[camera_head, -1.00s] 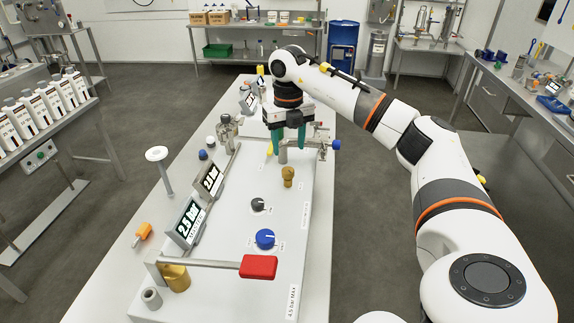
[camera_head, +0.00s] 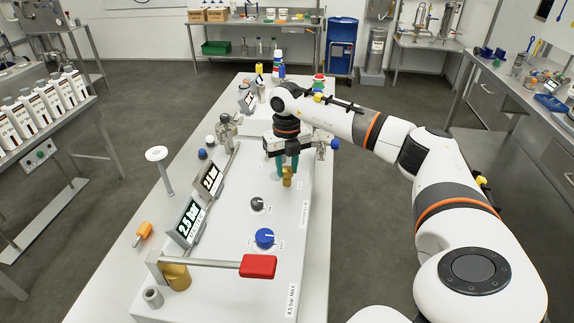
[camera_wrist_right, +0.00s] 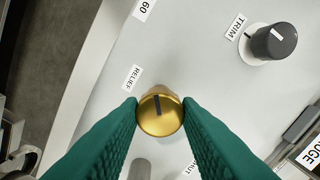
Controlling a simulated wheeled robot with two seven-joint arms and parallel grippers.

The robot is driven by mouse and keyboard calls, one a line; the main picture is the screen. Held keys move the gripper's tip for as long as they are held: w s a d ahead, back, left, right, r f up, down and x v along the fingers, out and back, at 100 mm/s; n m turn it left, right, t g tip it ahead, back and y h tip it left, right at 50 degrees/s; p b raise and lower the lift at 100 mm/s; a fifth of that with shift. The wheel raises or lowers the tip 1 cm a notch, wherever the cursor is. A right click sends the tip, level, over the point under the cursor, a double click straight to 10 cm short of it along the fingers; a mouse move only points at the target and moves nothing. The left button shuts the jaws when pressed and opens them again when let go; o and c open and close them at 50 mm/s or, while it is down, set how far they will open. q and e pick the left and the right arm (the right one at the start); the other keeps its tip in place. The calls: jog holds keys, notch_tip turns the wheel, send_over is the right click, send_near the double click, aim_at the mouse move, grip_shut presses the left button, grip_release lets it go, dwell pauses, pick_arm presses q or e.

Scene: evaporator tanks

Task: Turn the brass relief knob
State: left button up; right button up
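The brass relief knob (camera_head: 287,178) stands on the light grey panel (camera_head: 232,262). In the right wrist view the brass knob (camera_wrist_right: 161,113) has a round gold top with a dark pointer line, beside a label reading RELIEF. My right gripper (camera_head: 287,168) comes down over it from above. In the wrist view the green fingers of the right gripper (camera_wrist_right: 160,108) lie against both sides of the knob, with no clear gap showing. My left gripper is not in view.
A dark TRIM knob (camera_wrist_right: 273,41) and a blue knob (camera_head: 264,238) are on the same panel. A red-handled lever (camera_head: 258,266) crosses the near end. Two pressure displays (camera_head: 188,222) (camera_head: 209,179) stand at the left.

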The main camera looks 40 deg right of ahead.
jog(key=shift+c, duration=1.3)
jog(key=shift+m, duration=0.3)
jog(key=m+p, duration=0.1)
jog(key=m, duration=0.3)
jog(key=shift+r, duration=0.1)
jog(key=m+p, duration=0.1)
jog(key=m, duration=0.4)
jog(key=o, duration=1)
jog(key=shift+c, duration=0.2)
